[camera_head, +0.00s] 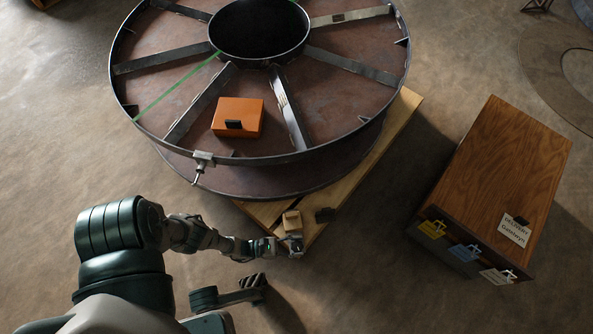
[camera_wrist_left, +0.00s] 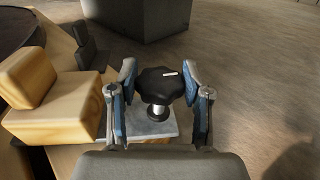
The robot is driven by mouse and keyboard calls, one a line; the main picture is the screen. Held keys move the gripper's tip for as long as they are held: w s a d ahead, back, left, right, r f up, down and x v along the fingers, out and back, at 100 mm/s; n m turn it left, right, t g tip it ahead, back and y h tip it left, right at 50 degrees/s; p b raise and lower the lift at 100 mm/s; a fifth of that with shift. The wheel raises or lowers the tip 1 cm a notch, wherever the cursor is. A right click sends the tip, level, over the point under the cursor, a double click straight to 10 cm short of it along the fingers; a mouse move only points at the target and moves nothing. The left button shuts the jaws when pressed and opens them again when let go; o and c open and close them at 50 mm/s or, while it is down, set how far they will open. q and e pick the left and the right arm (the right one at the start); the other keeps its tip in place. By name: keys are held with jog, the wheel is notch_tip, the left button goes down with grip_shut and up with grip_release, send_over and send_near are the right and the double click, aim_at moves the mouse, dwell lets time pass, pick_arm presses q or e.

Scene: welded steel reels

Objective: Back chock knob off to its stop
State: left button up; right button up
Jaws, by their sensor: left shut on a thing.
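The black lobed chock knob (camera_wrist_left: 160,84) has a white mark on top and sits on a short silver stem above a grey metal plate (camera_wrist_left: 150,125). My left gripper is shut on the knob, with one blue-padded finger on each side in the left wrist view (camera_wrist_left: 160,88). In the head view my left gripper (camera_head: 291,246) is at the front corner of the pallet, and the knob is too small to make out there. A pale wooden chock block (camera_wrist_left: 55,118) stands beside the plate; it also shows in the head view (camera_head: 292,222).
The large steel reel (camera_head: 190,95) lies on the wooden pallet (camera_head: 400,115), with an orange box (camera_head: 238,115) on its flange. A dark block (camera_head: 325,215) sits near the chock. A wooden cabinet (camera_head: 500,170) with several coloured tags stands at right. Bare floor lies between.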

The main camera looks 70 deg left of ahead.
pick_arm(q)
jog(key=shift+n+y, duration=0.7)
jog(key=shift+y, duration=0.4)
jog(key=o, duration=1.2)
jog(key=s, duration=0.4)
jog(key=s+a, duration=0.1)
jog(key=s, duration=0.7)
jog(key=shift+a+f, duration=0.1)
jog(key=shift+a, duration=0.15)
